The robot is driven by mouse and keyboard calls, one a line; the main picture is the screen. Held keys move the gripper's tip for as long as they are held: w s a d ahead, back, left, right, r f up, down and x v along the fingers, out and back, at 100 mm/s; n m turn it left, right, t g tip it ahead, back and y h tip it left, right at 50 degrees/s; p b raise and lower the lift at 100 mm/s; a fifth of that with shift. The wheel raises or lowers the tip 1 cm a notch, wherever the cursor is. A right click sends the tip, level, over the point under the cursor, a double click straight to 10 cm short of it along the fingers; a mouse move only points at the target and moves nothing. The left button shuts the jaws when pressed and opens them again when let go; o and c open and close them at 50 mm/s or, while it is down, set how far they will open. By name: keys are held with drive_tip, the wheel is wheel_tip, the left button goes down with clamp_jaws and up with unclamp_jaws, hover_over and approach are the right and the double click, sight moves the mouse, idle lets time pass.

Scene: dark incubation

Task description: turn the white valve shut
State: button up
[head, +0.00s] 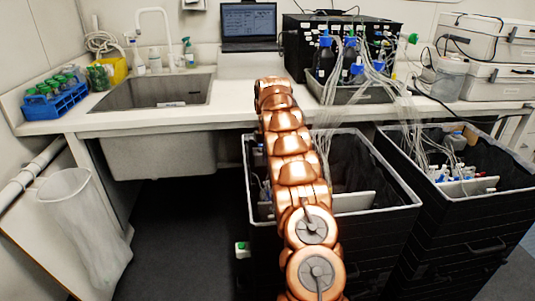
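I cannot make out the white valve for certain in the head view. Clear tubes run from blue-capped bottles (324,58) on the bench down towards the black bins, and any valve among them is too small to tell. My copper arm rises from the bottom of the picture to the bench's front edge. My gripper does not show; the far end of the arm hides what lies beyond it.
A black bin (405,194) stands under the bench behind my arm, with another black bin (450,253) to its right. The bench (235,97) holds a sink (150,93), a laptop (248,22) and a blue tube rack (55,105). Dark floor lies clear at left centre.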

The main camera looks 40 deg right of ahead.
drive_tip(key=m, duration=0.8)
drive_tip(key=r+m+p, duration=0.1)
drive_tip(key=m, duration=0.7)
drive_tip(key=r+m+p, duration=0.1)
drive_tip(key=m, duration=0.8)
drive_tip(key=shift+a+r, duration=0.25)
drive_tip(key=shift+s, duration=0.1)
